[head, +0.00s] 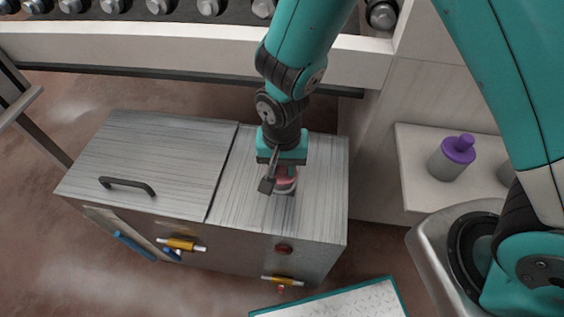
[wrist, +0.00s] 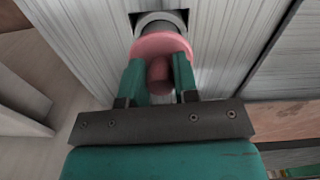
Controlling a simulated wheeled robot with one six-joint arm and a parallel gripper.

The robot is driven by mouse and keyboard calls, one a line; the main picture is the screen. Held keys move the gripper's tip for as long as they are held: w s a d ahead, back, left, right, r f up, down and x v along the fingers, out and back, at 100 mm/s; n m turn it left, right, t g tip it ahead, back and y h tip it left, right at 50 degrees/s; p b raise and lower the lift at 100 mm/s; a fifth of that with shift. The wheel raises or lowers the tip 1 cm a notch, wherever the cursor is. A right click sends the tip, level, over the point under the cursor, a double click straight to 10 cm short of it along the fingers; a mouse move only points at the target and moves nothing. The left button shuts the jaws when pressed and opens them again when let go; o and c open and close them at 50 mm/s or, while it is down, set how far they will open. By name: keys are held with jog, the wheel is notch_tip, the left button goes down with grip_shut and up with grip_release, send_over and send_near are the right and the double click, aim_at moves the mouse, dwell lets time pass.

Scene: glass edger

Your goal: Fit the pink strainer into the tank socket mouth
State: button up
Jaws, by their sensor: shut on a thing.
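The pink strainer (wrist: 150,42) has a round flange and a knob, with a grey part beyond the flange. My gripper (wrist: 158,72) is shut on its knob, one teal finger on each side. In the head view my gripper (head: 284,166) is over the right part of the metal tank top, with the strainer (head: 286,182) below it. The pale ring of the socket mouth (wrist: 183,17) shows just beyond the flange, around the grey part. The flange hides much of the mouth, so I cannot tell how deep the strainer sits.
The tank (head: 150,150) has a black handle (head: 127,186) on its left lid and yellow-handled valves (head: 181,244) on its front. A purple-capped bottle (head: 452,158) stands on a pale ledge at the right. A white teal-edged board (head: 335,301) lies in front.

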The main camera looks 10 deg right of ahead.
jog(key=shift+f+b, duration=1.05)
jog(key=shift+f, duration=0.7)
jog(key=o, duration=1.1)
jog(key=shift+c, duration=0.2)
jog(key=shift+r, duration=0.1)
notch_tip(320, 180, up, 17)
jog(key=p, duration=0.3)
jog(key=shift+r, duration=0.15)
notch_tip(320, 180, up, 7)
jog(key=n+y, duration=0.2)
jog(key=n, duration=0.2)
send_over(282, 174)
jog(key=s+d, duration=0.4)
jog(key=s+d+r+n+y, duration=0.2)
jog(key=s+d+r+n, duration=0.1)
jog(key=s+r+n, duration=0.3)
notch_tip(282, 174, up, 11)
jog(key=s+p, duration=0.1)
jog(key=p, duration=1.1)
jog(key=shift+s+a+r, duration=0.15)
jog(key=shift+s+a, duration=0.1)
jog(key=shift+s, duration=0.05)
